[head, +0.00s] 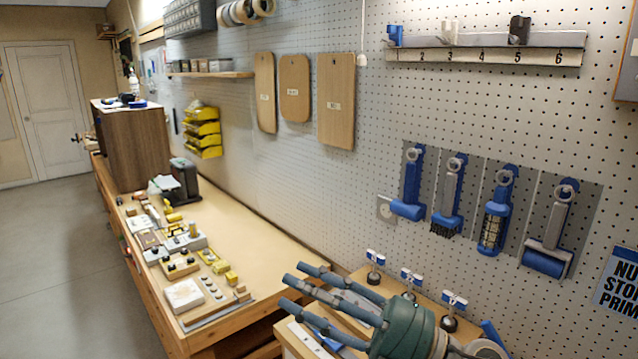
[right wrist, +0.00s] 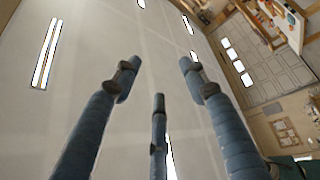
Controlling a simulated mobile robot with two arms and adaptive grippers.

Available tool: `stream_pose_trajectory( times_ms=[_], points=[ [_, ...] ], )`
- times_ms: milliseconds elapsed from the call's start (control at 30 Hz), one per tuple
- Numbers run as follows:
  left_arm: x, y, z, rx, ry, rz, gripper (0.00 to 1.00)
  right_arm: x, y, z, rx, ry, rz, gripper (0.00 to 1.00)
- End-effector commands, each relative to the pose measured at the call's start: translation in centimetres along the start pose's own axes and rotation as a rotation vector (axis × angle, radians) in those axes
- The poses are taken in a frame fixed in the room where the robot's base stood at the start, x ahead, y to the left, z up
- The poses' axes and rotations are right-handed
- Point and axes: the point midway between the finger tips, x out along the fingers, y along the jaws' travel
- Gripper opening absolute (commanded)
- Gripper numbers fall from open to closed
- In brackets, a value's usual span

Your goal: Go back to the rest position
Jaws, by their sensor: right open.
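My right gripper (head: 291,284) is at the bottom centre of the head view, with a green body and blue-grey fingers pointing left. Its fingers are spread apart with nothing between them. In the right wrist view the three fingers (right wrist: 158,76) are also spread and empty, against the ceiling with its lights. The gripper hides part of the bench's near end. My left gripper is not in view.
A wooden bench (head: 265,236) with many small parts runs along the pegboard wall. Several blue tools (head: 411,184) hang at the right below a numbered rail (head: 485,58). Small blue-topped stands (head: 411,276) are close behind my gripper. Open floor (head: 60,270) lies left.

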Motion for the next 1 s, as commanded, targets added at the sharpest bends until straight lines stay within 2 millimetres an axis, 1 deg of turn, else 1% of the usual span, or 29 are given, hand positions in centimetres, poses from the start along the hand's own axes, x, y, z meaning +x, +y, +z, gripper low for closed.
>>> stream_pose_trajectory(
  times_ms=[33,67,100,167,200,233,267,300,333,367,400,467,500,567,600,667,700,800,867,900,1000],
  points=[
    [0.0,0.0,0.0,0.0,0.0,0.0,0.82,-0.6,1.6,0.8,0.067,-0.068,0.13,0.43],
    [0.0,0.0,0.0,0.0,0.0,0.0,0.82,-1.3,2.6,1.8,0.103,-0.121,0.206,0.43],
    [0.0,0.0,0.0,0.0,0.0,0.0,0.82,-2.5,3.7,3.2,0.156,-0.2,0.298,0.43],
    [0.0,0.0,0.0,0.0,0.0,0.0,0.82,-5.1,4.4,5.7,0.24,-0.334,0.419,0.43],
    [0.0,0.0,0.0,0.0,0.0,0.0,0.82,-7.1,4.2,7.6,0.3,-0.434,0.486,0.43],
    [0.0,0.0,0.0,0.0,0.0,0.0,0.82,-8.9,3.8,8.9,0.347,-0.513,0.528,0.43],
    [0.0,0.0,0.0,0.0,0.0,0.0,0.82,-10.7,3.0,10.2,0.396,-0.595,0.564,0.43],
    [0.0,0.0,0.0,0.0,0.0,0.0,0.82,-13.1,1.6,11.7,0.456,-0.7,0.598,0.43],
    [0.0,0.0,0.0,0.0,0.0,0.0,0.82,-14.8,0.4,12.6,0.501,-0.775,0.615,0.43],
    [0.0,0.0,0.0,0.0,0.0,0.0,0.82,-16.5,-1.0,13.3,0.546,-0.849,0.626,0.43],
    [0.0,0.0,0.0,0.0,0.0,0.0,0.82,-18.7,-3.0,14.0,0.602,-0.946,0.633,0.43],
    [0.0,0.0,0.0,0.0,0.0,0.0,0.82,-21.9,-6.4,14.6,0.687,-1.084,0.628,0.43],
    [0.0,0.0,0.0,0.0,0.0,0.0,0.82,-23.8,-8.7,14.5,0.744,-1.172,0.614,0.43],
    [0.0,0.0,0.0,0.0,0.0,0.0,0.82,-26.7,-12.4,14.0,0.827,-1.299,0.581,0.43],
    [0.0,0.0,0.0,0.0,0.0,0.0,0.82,-28.4,-14.8,13.2,0.883,-1.378,0.551,0.43],
    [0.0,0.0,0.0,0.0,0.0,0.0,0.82,-30.7,-18.3,11.8,0.963,-1.488,0.498,0.43],
    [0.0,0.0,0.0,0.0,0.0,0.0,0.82,-31.9,-20.3,10.6,1.01,-1.551,0.459,0.43],
    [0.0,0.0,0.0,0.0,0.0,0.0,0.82,-34.4,-24.4,7.7,1.111,-1.672,0.366,0.43],
    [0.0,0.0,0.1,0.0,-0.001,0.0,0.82,-35.4,-26.3,6.0,1.161,-1.727,0.311,0.43],
    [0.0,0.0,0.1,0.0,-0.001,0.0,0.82,-36.1,-27.4,4.8,1.193,-1.762,0.276,0.43],
    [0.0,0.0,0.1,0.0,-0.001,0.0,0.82,-37.3,-29.8,2.0,1.263,-1.829,0.191,0.43]
  ],
)
